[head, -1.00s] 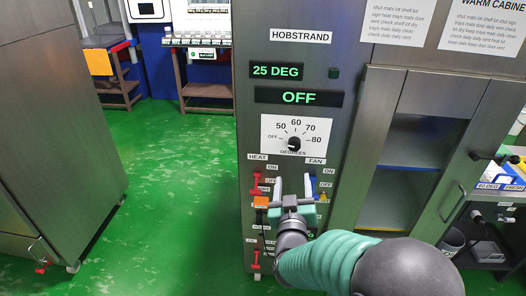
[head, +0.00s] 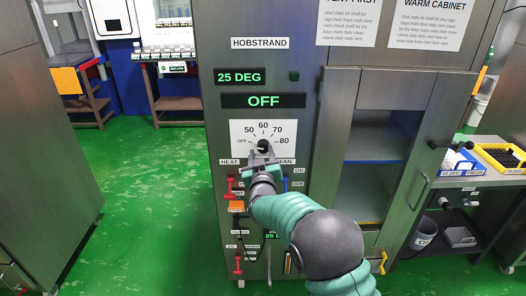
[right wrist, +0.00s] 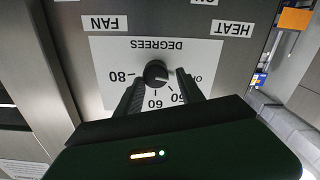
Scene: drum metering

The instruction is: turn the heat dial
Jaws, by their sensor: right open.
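The heat dial is a small black knob (head: 262,146) on a white scale plate (head: 238,128) marked OFF, 50, 60, 70, 80 and DEGREES. It also shows upside down in the right wrist view (right wrist: 156,72). My right gripper (head: 262,156) is at the dial from below, its jaws open. In the right wrist view its two dark fingers (right wrist: 157,88) stand apart on either side of the knob; I cannot tell whether they touch it. The displays above read 25 DEG (head: 240,77) and OFF (head: 263,101). My left gripper is not in view.
A red HEAT switch (head: 230,186) and a blue FAN switch (head: 286,184) flank my right arm below the plate. A bench with a yellow tray (head: 503,158) is beyond. Green floor is clear at left.

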